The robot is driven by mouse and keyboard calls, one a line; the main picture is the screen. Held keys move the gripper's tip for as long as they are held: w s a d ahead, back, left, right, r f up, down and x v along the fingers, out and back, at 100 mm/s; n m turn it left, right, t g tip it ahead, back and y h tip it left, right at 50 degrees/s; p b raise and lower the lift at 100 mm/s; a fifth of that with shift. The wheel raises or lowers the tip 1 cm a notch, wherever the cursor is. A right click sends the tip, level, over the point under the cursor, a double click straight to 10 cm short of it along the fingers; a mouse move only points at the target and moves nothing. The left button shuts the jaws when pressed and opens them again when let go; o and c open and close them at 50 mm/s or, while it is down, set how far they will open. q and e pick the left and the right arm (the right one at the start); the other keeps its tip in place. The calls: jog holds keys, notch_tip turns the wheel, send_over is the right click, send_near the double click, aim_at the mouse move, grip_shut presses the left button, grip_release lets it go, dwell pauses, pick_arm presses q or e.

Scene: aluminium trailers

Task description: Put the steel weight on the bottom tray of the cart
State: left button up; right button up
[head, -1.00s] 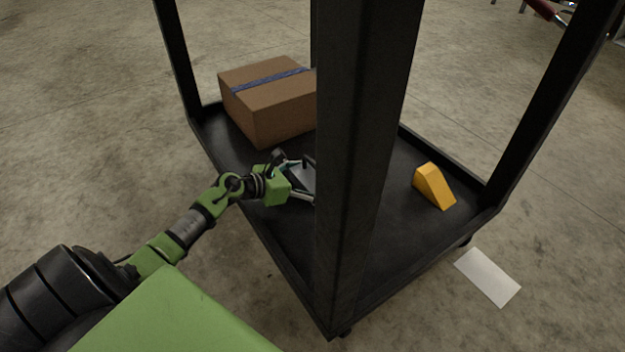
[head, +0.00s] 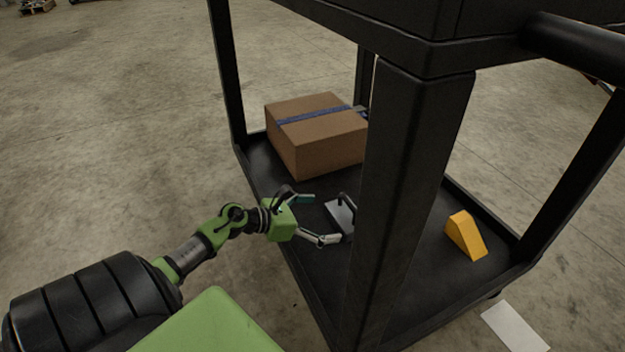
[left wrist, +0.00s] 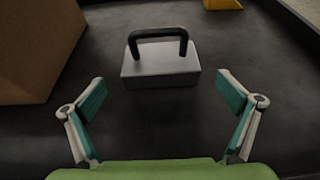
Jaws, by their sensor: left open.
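The steel weight, a grey block with a black handle, sits upright on the cart's bottom tray; it shows in the head view (head: 339,214) and in the left wrist view (left wrist: 160,68). The black bottom tray (head: 318,283) shows around it. My left gripper (head: 322,219) is open and empty, low over the tray just short of the weight. In the left wrist view its fingers (left wrist: 166,92) are spread wide, with the weight beyond them and apart from them. The front post hides a part of the tray to the right of the weight. My right gripper is not in view.
A cardboard box (head: 322,139) with blue tape stands on the tray behind the weight. A yellow wedge (head: 465,236) sits on the tray's right side. The black front post (head: 408,180) rises close to the weight. A white sheet (head: 515,326) lies on the floor.

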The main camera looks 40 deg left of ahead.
pick_arm(q)
jog(key=p+v, duration=0.1)
jog(key=v, duration=0.2)
jog(key=shift+s+a+r, duration=0.1)
jog(key=shift+s+a, duration=0.05)
jog(key=shift+s, duration=0.1)
jog(key=shift+s, duration=0.15)
